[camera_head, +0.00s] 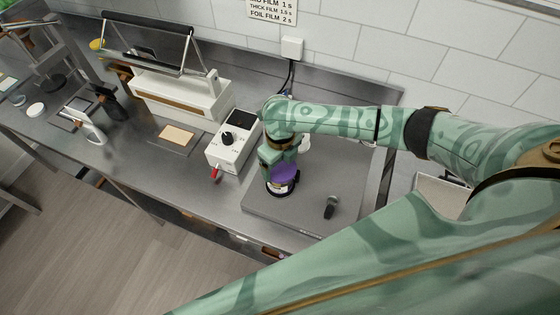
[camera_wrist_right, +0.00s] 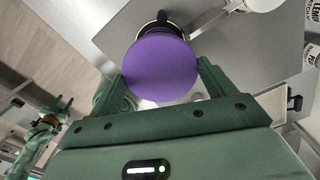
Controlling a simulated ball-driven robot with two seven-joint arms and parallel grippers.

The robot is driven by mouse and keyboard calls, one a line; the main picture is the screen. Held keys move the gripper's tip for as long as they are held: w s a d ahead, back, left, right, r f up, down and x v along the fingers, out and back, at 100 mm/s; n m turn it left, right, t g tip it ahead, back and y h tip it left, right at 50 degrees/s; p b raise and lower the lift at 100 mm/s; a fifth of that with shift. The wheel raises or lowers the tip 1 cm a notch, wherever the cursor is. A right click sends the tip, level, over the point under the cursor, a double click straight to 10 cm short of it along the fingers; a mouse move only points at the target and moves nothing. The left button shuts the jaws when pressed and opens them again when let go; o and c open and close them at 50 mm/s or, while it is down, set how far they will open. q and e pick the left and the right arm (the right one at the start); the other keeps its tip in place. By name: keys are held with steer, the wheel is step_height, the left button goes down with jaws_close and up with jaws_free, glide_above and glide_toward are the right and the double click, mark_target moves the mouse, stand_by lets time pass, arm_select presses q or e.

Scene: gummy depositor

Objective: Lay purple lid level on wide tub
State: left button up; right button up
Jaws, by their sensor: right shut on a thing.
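The purple lid (camera_head: 284,173) is held in my right gripper (camera_head: 276,158), right over the wide tub (camera_head: 281,186). The tub shows as a pale band with a dark edge below the lid, on the grey plate. Whether the lid touches the tub, I cannot tell. In the right wrist view the lid (camera_wrist_right: 160,67) is a broad disc between the two fingers of my right gripper (camera_wrist_right: 160,85). It hides most of what lies beneath, and a dark rim shows past its top edge.
A white control box (camera_head: 233,142) with a dial and red-handled lever stands left of the tub. A dark-handled tool (camera_head: 331,207) is on the grey plate (camera_head: 300,215) to the right. A white sealer (camera_head: 180,98) stands further left. Labelled containers (camera_wrist_right: 312,55) show at the wrist view's right.

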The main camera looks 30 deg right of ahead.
mark_target(280, 167)
steer(key=shift+f, duration=0.15)
steer(key=shift+f+b, duration=0.5)
steer(key=shift+f, duration=0.1)
steer(key=shift+r, duration=0.1)
steer(key=o, duration=0.9)
step_height(280, 167, up, 16)
steer(key=p, duration=0.2)
steer(key=shift+r+p, duration=0.15)
steer(key=shift+p, duration=0.15)
